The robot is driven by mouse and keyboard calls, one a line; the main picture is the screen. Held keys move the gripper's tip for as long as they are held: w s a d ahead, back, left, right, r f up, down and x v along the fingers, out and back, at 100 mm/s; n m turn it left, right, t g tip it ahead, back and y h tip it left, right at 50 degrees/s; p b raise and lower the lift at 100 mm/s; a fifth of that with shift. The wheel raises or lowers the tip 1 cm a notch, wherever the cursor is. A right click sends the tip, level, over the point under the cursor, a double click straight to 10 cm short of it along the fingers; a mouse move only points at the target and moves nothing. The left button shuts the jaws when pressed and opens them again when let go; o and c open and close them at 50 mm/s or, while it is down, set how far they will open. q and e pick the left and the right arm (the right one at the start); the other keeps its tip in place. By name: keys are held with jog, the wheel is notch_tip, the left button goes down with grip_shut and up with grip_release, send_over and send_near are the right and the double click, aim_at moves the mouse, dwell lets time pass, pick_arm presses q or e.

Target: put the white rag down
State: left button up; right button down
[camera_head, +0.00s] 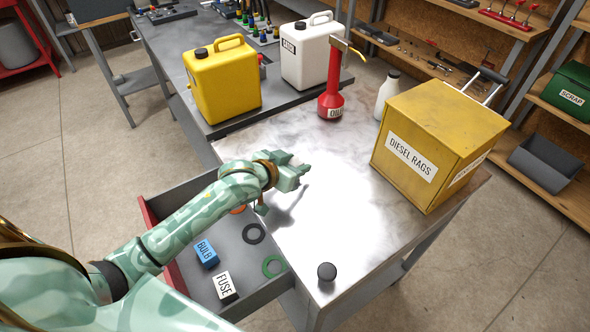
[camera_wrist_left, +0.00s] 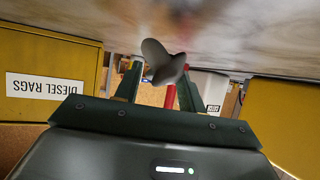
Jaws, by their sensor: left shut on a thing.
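My left gripper (camera_head: 296,173) is low over the bright metal bench top (camera_head: 330,215), left of the yellow DIESEL RAGS bin (camera_head: 425,130). In the head view the rag is hard to make out against the glare. The bin also shows in the wrist view (camera_wrist_left: 45,60). My right gripper is not in view.
A red oil can (camera_head: 331,100), a white bottle (camera_head: 386,95), a yellow jug (camera_head: 222,85) and a white jug (camera_head: 306,55) stand farther back. A black knob (camera_head: 326,271) is at the near corner. An open drawer (camera_head: 200,275) holds boxes and rings. The bench middle is clear.

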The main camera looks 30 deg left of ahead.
pick_arm(q)
jog(key=shift+f, duration=0.75)
jog(key=shift+r, duration=0.15)
jog(key=o, duration=1)
jog(key=shift+c, duration=0.2)
